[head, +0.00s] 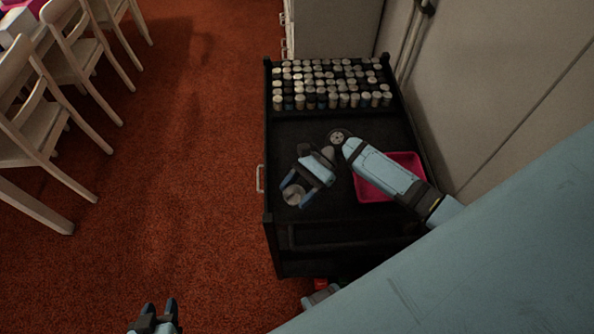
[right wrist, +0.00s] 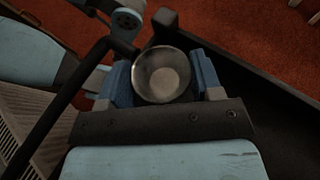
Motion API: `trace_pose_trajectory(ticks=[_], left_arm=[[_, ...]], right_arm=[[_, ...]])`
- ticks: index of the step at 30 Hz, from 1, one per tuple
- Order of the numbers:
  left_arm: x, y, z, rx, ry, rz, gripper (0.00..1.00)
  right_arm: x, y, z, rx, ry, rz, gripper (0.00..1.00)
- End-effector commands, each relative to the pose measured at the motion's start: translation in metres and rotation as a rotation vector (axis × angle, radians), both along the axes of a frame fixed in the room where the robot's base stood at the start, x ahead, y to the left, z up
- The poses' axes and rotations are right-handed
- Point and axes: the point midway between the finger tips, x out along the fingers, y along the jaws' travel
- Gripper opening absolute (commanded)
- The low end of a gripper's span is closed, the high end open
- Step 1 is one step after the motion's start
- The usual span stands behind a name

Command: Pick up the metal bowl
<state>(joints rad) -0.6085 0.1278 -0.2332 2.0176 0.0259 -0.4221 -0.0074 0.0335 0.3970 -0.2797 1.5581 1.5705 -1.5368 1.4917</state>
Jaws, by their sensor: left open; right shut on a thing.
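The metal bowl (head: 293,196) is small, round and silvery, at the left side of the black cart in the head view. My right gripper (head: 292,194) is around it, one blue finger on each side, and is shut on it. In the right wrist view the bowl (right wrist: 161,75) sits between the two blue fingers (right wrist: 160,82), its opening facing the camera. I cannot tell whether the bowl touches the cart's surface. My left gripper (head: 155,312) is open and empty over the red carpet at the bottom of the head view.
The black cart (head: 283,135) carries many small jars (head: 330,85) at its far end. A pink tray (head: 408,160) lies at its right, partly under my right arm. Wooden chairs (head: 45,125) stand at the left, a grey wall (head: 500,80) at the right. Open carpet (head: 180,150) lies between.

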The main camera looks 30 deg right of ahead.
Motion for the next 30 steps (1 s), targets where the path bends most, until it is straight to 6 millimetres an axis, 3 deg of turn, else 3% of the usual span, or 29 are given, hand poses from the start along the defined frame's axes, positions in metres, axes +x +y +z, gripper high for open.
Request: trace_pose_trajectory(ticks=[1,6,12,18,26,30], left_arm=[[0.0,0.0,0.004,0.002,0.0,-0.001,0.43],[-0.001,0.001,0.009,0.008,-0.006,-0.005,0.43],[-0.001,0.002,0.013,0.013,-0.012,-0.009,0.43],[-0.002,0.002,0.014,0.014,-0.016,-0.01,0.43],[-0.003,0.002,0.021,0.016,-0.012,-0.011,0.43],[-0.004,0.002,0.047,0.02,-0.01,-0.012,0.43]], right_arm=[[0.0,-0.001,0.019,-0.001,-0.006,0.002,0.36],[0.0,-0.001,0.07,-0.001,-0.005,0.003,0.36],[0.0,0.0,0.117,0.0,-0.004,0.002,0.36],[0.0,0.0,0.142,0.0,-0.002,0.001,0.36],[0.005,0.0,0.16,0.001,-0.001,-0.04,0.36],[0.028,-0.003,0.2,0.004,-0.003,-0.218,0.36]])
